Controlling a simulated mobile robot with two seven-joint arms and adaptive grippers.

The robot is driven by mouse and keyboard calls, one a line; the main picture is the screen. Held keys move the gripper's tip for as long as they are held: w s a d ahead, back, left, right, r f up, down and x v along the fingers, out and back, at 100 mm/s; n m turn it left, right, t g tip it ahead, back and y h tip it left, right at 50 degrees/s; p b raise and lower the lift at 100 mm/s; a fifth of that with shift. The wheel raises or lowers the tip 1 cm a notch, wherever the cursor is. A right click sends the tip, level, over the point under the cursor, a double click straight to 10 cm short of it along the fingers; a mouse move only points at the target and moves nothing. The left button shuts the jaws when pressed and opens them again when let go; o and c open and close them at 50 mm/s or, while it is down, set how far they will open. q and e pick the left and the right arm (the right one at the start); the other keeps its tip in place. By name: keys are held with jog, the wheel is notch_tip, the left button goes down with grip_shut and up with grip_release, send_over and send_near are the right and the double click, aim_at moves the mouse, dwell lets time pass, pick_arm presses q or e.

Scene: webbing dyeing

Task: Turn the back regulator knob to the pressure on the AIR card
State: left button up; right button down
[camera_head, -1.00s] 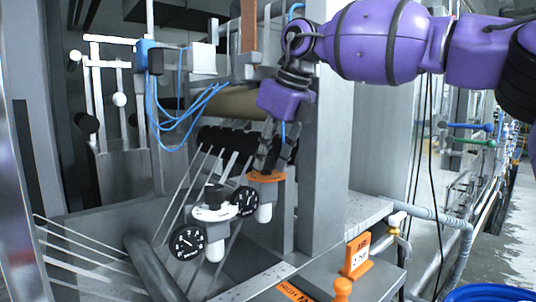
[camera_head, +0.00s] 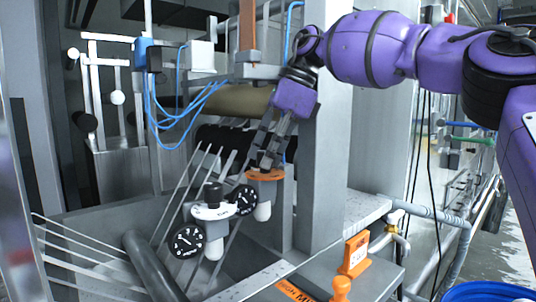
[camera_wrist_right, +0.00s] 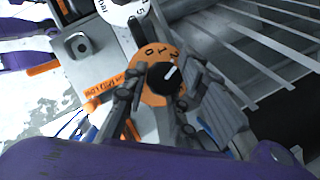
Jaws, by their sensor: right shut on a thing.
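The back regulator has an orange collar (camera_head: 265,175) in the head view, beside the post. In the wrist view its orange dial (camera_wrist_right: 148,58) shows numbers, and its black knob (camera_wrist_right: 162,80) has a white pointer line. My right gripper (camera_head: 268,163) comes down on this regulator from above, tilted, its fingers shut on the knob. The knob is hidden in the head view. One round black gauge (camera_head: 246,199) sits near the back regulator; its reading is too small to tell. The orange AIR card (camera_head: 355,254) stands at the lower right, its number unclear. My left gripper is not in view.
The front regulator (camera_head: 213,210), with white collar and black knob, stands close by on the left, with a dial gauge (camera_head: 187,241). The grey post (camera_head: 325,140) rises right beside my right gripper. White webbing strands (camera_head: 75,245) run at the lower left.

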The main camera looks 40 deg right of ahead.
aim_at(267, 152)
jog(key=shift+s+f+n, duration=0.1)
jog(key=shift+f+n, duration=0.05)
jog(key=shift+n, duration=0.15)
jog(key=c, duration=1.6)
grip_release()
jog(key=shift+a, duration=0.1)
jog(key=shift+o, duration=0.2)
jog(key=shift+s, duration=0.1)
jog(key=shift+r, duration=0.6)
notch_tip(267, 152, up, 6)
jog(key=shift+r, duration=0.25)
jog(key=shift+a+r, duration=0.15)
jog(key=shift+r, duration=1.1)
